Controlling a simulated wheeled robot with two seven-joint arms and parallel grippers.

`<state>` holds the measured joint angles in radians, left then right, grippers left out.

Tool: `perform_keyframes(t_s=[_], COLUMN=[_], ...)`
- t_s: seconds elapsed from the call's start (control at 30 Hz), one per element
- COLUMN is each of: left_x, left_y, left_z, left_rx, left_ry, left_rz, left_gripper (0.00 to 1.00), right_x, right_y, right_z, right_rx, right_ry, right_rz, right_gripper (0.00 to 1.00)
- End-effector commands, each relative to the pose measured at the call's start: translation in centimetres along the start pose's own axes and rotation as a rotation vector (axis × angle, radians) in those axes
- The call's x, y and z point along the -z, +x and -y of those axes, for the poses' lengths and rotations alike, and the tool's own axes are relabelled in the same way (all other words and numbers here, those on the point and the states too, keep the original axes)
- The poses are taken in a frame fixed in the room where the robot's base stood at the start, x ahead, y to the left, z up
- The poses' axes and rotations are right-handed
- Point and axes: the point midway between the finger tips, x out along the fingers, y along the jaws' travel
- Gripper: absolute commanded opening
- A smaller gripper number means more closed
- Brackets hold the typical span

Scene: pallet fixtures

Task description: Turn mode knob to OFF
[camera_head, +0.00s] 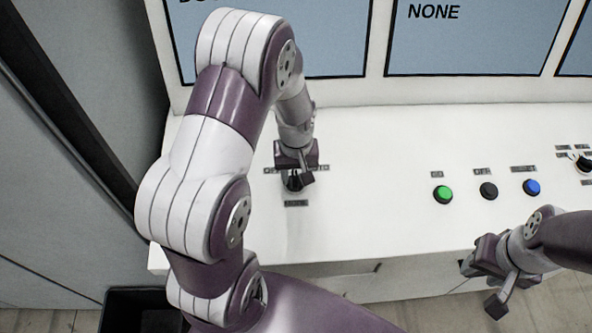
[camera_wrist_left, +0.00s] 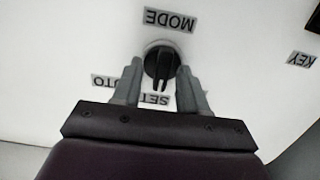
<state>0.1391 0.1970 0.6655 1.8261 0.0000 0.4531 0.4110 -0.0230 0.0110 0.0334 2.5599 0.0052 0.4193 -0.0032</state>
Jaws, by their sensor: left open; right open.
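The AUTO label (camera_wrist_left: 104,82) is partly covered at left; I cannot read an OFF label there. My left gripper (camera_head: 298,181) is open, with its fingers on either side of the knob; whether they touch it is unclear. My right gripper (camera_head: 485,285) is open and empty at the panel's front edge.
Green (camera_head: 442,194), black (camera_head: 488,191) and blue (camera_head: 532,187) buttons sit on the panel to the right. Another black knob (camera_head: 583,162) is at the far right edge. Blue-grey screens (camera_head: 470,45) stand behind. The panel between the mode knob and green button is clear.

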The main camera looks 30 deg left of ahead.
Motion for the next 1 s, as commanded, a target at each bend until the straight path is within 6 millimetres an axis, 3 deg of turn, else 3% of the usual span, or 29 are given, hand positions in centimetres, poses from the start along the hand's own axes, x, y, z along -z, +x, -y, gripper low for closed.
perform_keyframes(t_s=[0.1, 0.23, 0.63, 1.0], left_x=[0.0, 0.01, 0.05, 0.12], left_y=[-0.01, -0.03, -0.06, -0.1], left_z=[0.0, 0.01, -0.01, -0.03], left_rx=[0.0, 0.0, 0.0, -0.001], left_ry=[0.0, 0.0, -0.03, -0.274], left_rz=[0.0, 0.0, -0.001, -0.003], left_gripper=[0.43, 0.0, 0.0, 0.0], right_x=[-0.01, -0.01, -0.01, 0.0], right_y=[0.02, 0.02, 0.01, -0.04], right_z=[0.0, 0.0, 0.0, 0.0], right_rx=[0.0, 0.0, 0.0, 0.0], right_ry=[0.0, 0.0, 0.0, 0.0], right_rz=[0.0, 0.0, 0.0, 0.0], right_gripper=[0.43, 0.43, 0.43, 0.43])
